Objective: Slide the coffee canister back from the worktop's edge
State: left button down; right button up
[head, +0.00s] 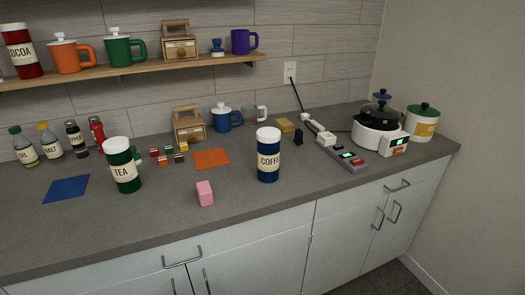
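The coffee canister (268,161) is a dark blue cylinder with a white lid and a cream label reading "COFFEE". It stands upright on the grey worktop (250,211), a little back from the front edge, right of the pink block. The worktop's front edge runs below it, above the white cabinet doors. Neither of my grippers shows in the head view.
A pink block (205,194) and the green tea canister (122,165) stand to the left. An orange mat (211,158) lies behind left. Worktop directly behind the coffee canister looks mostly clear.

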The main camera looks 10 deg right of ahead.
aim_at(268, 139)
jog(key=z, duration=0.45)
jog(key=k, duration=0.55)
jog(key=z, duration=0.85)
jog(key=i, duration=0.6)
jog(key=u, duration=0.8)
jog(key=i, duration=0.7)
jog(key=u, duration=0.8)
